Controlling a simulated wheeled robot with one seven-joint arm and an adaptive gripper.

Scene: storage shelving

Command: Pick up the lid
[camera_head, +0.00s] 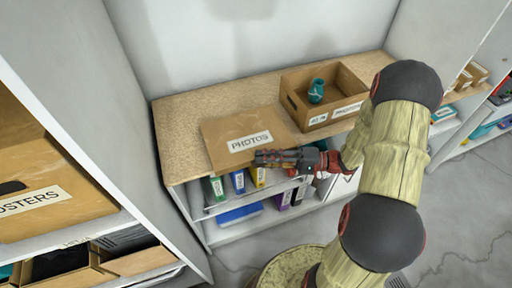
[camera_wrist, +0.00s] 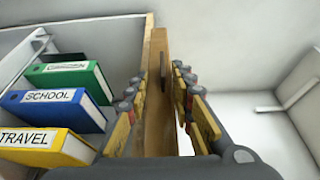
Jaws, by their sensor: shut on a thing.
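The lid (camera_head: 225,135) is a flat brown cardboard piece with a "PHOTOS" label, at the left of the wooden shelf top. My gripper (camera_head: 262,158) is at its front edge, below the label. In the wrist view the lid (camera_wrist: 158,125) shows edge-on between the two fingers of my gripper (camera_wrist: 162,85), which are shut on it. The lid lies flat on or very close to the shelf top; I cannot tell whether any gap is under it.
An open cardboard box (camera_head: 290,88) with a teal vase (camera_head: 316,91) inside stands right of the lid. Several binders, such as the blue one (camera_wrist: 55,105), stand on the shelf below. A tall shelf unit (camera_head: 95,110) rises at the left.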

